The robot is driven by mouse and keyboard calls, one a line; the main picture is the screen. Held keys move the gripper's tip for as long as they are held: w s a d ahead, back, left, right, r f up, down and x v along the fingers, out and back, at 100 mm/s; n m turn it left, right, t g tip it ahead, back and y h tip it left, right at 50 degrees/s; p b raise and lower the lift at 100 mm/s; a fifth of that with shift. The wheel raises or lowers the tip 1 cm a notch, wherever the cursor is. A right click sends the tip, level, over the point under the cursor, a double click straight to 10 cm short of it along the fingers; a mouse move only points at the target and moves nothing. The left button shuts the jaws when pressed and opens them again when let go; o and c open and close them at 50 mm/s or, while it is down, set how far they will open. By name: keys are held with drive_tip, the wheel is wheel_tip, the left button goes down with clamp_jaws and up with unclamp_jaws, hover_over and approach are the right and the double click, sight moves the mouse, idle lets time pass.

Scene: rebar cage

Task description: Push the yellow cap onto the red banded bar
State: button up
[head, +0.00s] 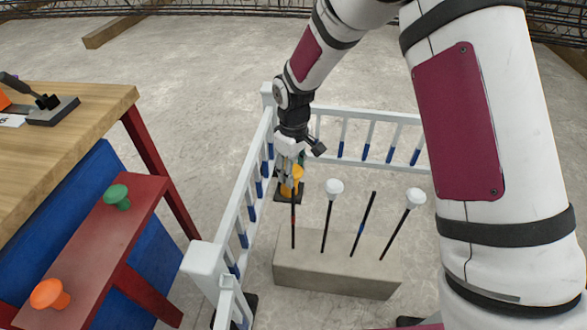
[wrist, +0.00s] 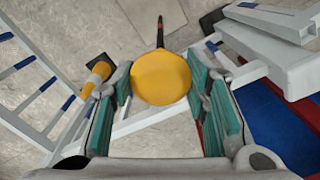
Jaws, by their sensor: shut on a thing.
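The yellow cap (wrist: 160,80) sits between the two pads of my gripper (wrist: 161,92) in the wrist view, its round top facing the camera. In the head view my gripper (head: 291,168) points down, with the yellow cap (head: 298,172) at its fingertips. The red banded bar (head: 293,225) rises from the concrete block at its left end, and its upper end meets the cap area. In the wrist view the bar (wrist: 160,32) shows beyond the cap's edge. The cap hides the bar's tip, so I cannot tell how far it is seated.
Two white-capped bars (head: 327,215) (head: 405,222) and a bare blue-banded bar (head: 363,225) stand in the concrete block (head: 335,275). A white railing (head: 232,205) runs close left and behind. A red bench (head: 95,240) holds a green cap (head: 117,197) and an orange cap (head: 50,294).

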sight(294, 168)
drive_tip(key=shift+f+b, duration=1.2)
drive_tip(key=shift+f, duration=0.8)
drive_tip(key=o, duration=0.9)
drive_tip(key=shift+o, duration=0.2)
wheel_tip(294, 168, up, 12)
